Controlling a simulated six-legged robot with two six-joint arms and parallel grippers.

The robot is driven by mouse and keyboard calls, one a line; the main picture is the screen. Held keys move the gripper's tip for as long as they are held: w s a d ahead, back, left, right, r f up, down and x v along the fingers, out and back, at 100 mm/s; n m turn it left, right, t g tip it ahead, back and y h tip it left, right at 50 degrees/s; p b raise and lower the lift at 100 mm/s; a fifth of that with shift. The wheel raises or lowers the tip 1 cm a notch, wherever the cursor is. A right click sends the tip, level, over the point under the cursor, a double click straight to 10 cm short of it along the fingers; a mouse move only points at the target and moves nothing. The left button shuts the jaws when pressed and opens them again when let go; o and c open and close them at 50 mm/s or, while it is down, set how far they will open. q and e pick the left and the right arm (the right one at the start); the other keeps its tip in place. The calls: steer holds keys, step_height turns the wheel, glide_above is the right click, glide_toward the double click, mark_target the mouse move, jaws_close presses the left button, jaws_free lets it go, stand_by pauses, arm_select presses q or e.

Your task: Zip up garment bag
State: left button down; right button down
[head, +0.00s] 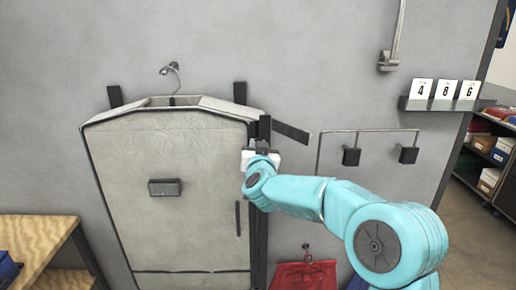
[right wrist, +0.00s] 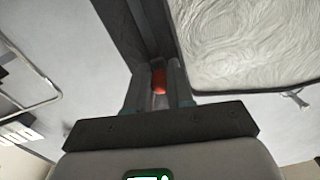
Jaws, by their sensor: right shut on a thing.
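The grey garment bag (head: 190,220) hangs upright against the wall from a metal hook, with a dark label plate on its front. In the right wrist view its pale wrinkled cloth (right wrist: 250,40) fills the upper right. A dark vertical strip (head: 258,225) runs along the bag's right side. My right gripper (head: 262,150) is at the bag's upper right edge, near the top of this strip. In the right wrist view the gripper is shut on a small orange-red zip pull (right wrist: 159,80), partly hidden between the fingers. My left gripper is not in view.
A wall rail with dark blocks (head: 352,157) is right of the gripper. A small shelf with number cards (head: 445,90) is further right. A red garment (head: 304,275) hangs below my right arm. A wooden table (head: 40,240) stands at the lower left.

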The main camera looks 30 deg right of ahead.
steer(key=shift+r, duration=0.35)
steer(key=c, duration=1)
jaws_free()
steer(key=shift+c, duration=0.2)
steer(key=shift+f, duration=0.1)
steer(key=shift+s+f, duration=0.1)
steer(key=b+v, duration=0.3)
steer(key=v, duration=1.3)
steer(key=shift+b, duration=0.3)
steer(key=shift+s+a, duration=0.1)
